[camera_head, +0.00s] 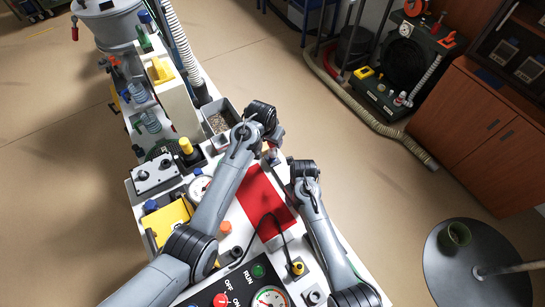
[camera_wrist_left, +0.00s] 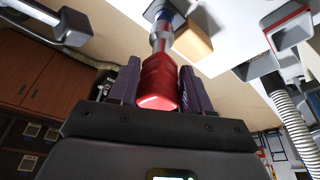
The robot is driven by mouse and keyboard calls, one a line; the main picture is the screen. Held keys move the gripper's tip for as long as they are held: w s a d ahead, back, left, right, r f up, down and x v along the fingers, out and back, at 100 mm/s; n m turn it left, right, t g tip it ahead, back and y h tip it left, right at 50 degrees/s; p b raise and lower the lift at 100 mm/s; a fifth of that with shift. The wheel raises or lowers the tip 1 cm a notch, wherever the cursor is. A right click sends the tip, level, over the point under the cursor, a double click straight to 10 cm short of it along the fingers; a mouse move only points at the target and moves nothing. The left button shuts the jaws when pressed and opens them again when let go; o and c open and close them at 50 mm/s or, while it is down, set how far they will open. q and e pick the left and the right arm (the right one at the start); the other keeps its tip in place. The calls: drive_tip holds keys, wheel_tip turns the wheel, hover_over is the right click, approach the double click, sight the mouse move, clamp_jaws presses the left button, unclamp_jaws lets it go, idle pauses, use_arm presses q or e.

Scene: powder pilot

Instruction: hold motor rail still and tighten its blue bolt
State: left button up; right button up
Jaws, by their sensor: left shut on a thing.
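My left gripper (camera_wrist_left: 157,78) is shut on the red handle (camera_wrist_left: 158,80) of a tool in the left wrist view, with one dark finger on each side. The tool's metal shaft points away from the gripper, toward a small blue part (camera_wrist_left: 172,17), perhaps the blue bolt; I cannot tell whether they touch. A tan block (camera_wrist_left: 192,40) is beside it. I cannot pick out the motor rail for certain.
A control panel (camera_head: 243,290), a yellow box (camera_head: 168,218) and a grey bin (camera_head: 216,122) crowd the bench. A ribbed hose (camera_wrist_left: 290,125) shows in the left wrist view.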

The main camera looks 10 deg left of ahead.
use_arm(q)
drive_tip(key=shift+r, duration=2.65)
use_arm(e)
drive_tip(key=o, duration=1.5)
drive_tip(key=shift+c, duration=0.2)
